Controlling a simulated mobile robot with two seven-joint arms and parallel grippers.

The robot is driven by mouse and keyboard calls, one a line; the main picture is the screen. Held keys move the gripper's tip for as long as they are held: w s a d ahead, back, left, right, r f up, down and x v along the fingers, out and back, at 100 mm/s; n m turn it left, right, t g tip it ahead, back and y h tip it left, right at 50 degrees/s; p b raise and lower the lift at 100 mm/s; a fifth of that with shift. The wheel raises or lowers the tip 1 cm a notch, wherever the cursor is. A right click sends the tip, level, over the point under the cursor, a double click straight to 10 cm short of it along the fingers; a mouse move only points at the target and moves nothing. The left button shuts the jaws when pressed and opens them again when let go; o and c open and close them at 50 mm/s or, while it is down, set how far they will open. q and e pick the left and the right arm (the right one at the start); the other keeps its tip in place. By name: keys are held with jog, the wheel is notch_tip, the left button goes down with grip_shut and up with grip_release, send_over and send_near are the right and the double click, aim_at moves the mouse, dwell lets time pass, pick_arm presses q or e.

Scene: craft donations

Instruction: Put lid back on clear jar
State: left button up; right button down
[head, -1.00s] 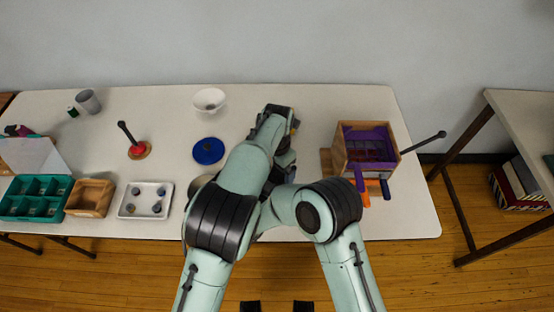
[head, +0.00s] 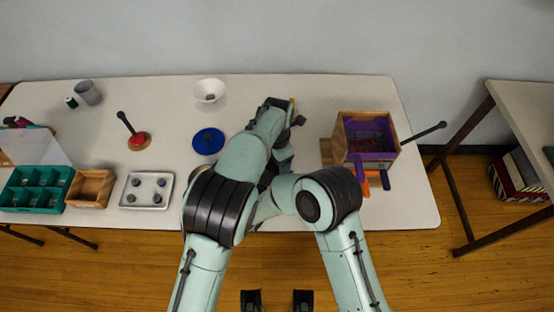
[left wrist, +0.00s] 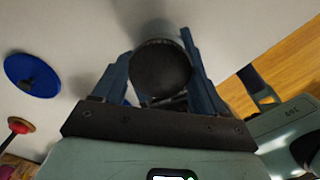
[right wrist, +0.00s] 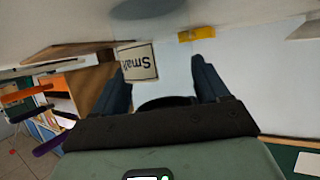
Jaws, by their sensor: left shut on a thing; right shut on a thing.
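My left gripper (head: 282,108) is over the back middle of the table, partly hidden by its own arm. In the left wrist view its fingers (left wrist: 155,48) are shut on a dark round lid-like disc (left wrist: 162,70). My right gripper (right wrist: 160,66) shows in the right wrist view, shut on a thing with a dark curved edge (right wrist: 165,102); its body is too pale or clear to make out. A label reading "Small" (right wrist: 139,63) shows upside down by its left finger. No clear jar can be told apart in the head view. A blue disc with a dark knob (head: 208,141) lies apart, to the left.
A wooden box with purple parts (head: 367,140) stands right of my arms. A white bowl (head: 209,91), a grey cup (head: 88,93), a white tray (head: 147,203) and a teal divided tray (head: 36,209) are to the left. The table's back right is clear.

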pick_arm(q)
jog(key=shift+m, duration=0.3)
jog(key=o, duration=1.2)
jog(key=shift+c, duration=0.2)
jog(key=shift+r, duration=2.3)
jog(key=shift+o, duration=0.2)
notch_tip(320, 180, up, 12)
pick_arm(e)
grip_release()
